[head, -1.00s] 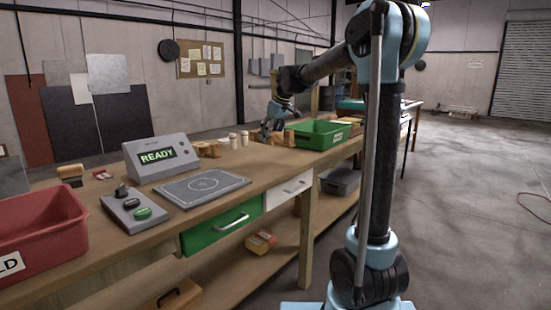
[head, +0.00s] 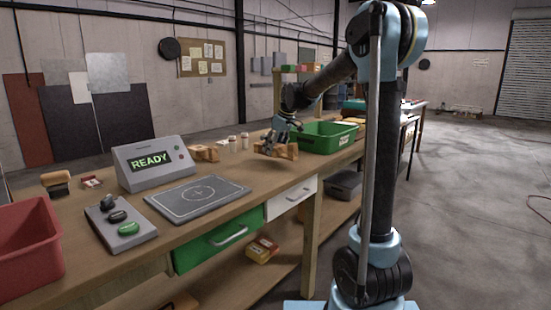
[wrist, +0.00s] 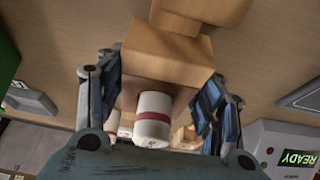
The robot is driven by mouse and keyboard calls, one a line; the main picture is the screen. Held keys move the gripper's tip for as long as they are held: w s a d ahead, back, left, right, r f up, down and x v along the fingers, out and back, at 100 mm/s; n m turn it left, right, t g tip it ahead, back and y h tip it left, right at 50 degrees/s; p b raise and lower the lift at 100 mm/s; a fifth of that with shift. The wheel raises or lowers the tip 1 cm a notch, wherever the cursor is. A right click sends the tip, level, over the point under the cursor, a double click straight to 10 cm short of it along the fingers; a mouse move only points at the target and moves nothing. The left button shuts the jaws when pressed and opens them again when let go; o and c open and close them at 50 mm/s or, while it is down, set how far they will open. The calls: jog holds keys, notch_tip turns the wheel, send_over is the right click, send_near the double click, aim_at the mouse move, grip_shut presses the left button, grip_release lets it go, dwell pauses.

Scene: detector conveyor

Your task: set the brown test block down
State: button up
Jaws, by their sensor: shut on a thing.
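The brown test block (wrist: 165,50) is between my gripper's fingers (wrist: 160,92) in the wrist view. It is a boxy tan-brown piece with a narrower part joined at its top edge. In the head view my gripper (head: 278,138) is over the workbench (head: 225,170), shut on the brown block (head: 289,152), beside the green bin's left side. The fingers partly hide the block. I cannot tell whether its underside touches the bench.
The green bin (head: 325,138) stands right of my gripper. White jars (head: 245,141) and another brown block (head: 204,154) stand to the left. A grey plate with a circle mark (head: 198,193), a READY display unit (head: 152,164) and a button box (head: 120,223) are nearer.

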aim_at(274, 154)
jog(key=shift+f, duration=2)
jog(key=o, duration=1.3)
jog(key=shift+s, duration=0.1)
jog(key=shift+r, duration=0.1)
jog(key=v, duration=1.2)
